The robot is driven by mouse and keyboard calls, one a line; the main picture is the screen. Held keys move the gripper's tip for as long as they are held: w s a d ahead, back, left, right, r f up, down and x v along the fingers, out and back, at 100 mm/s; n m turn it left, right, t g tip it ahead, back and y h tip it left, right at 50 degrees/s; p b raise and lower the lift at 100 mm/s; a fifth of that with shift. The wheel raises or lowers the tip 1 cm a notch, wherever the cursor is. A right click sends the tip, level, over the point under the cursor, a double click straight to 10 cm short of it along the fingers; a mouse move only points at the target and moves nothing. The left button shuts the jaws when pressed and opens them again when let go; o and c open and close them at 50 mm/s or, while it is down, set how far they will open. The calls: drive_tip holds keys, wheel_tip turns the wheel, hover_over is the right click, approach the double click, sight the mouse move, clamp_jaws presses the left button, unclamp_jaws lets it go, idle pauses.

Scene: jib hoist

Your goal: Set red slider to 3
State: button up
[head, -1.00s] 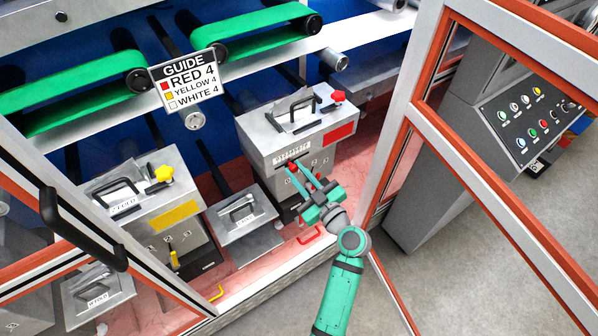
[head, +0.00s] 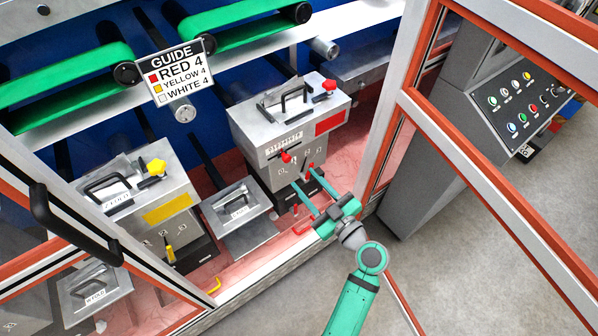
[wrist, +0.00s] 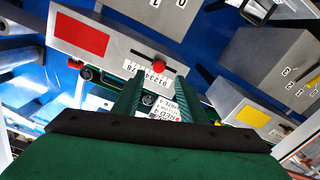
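The red slider (head: 285,156) is a red knob on a slot in the front of the grey box with a red plate. In the wrist view its red knob (wrist: 158,67) sits towards the right part of the dark slot, beside a white number scale (wrist: 146,74). I cannot tell which number it lines up with. My gripper (head: 304,184) is open and empty, in front of and below the knob, apart from it. In the wrist view its two green fingers stand apart, with the knob beyond them.
A red lever (head: 310,168) sits just right of the slider, close to my fingers. A box with a yellow plate (head: 167,208) stands left. The guide sign (head: 178,72) reads RED 4, YELLOW 4, WHITE 4. An orange-and-white door frame (head: 397,120) borders my arm's right.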

drive_tip(key=shift+v, duration=1.1)
drive_tip(key=shift+f, duration=0.1)
drive_tip(key=s+a+f+m+g+h, duration=0.2)
drive_tip(key=s+f+m+h, duration=0.7)
drive_tip(key=s+f, duration=0.7)
drive_tip(key=s+a+r+t, duration=0.1)
drive_tip(key=s+r, duration=0.4)
drive_tip(key=s, duration=0.3)
drive_tip(key=s+a+r+m+t+h, duration=0.1)
drive_tip(key=s+a+r, duration=0.1)
drive_tip(key=s+r, duration=0.4)
drive_tip(key=s, duration=0.3)
drive_tip(key=shift+a, duration=0.15)
